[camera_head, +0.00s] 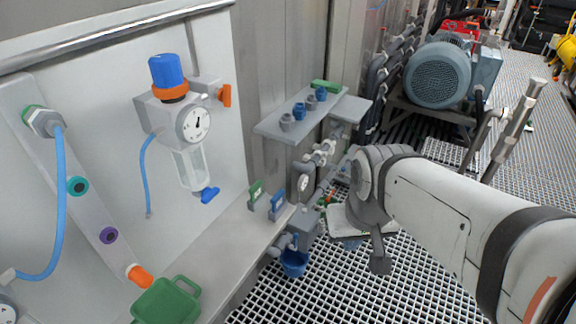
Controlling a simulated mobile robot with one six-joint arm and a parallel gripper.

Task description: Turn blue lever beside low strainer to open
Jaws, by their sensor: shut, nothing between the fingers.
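A blue lever or cup-shaped part (294,262) sits low, just off the panel's lower right edge, beside grey pipe fittings (285,243). I cannot clearly tell the low strainer's body from these fittings. How far the lever is turned is too small to read. My arm comes in from the right and its grey wrist is to the right of the fittings. A narrow grey end piece, which looks like my gripper (380,264), hangs down from the wrist. It is shut, empty and apart from the blue part, to its right.
A filter regulator with a blue knob (166,71) and gauge is on the white panel at left. Small green (255,193) and blue (277,203) handles stand on the ledge. A grey shelf (272,127) holds several fittings. A motor (438,75) stands behind. Open grating floor lies below.

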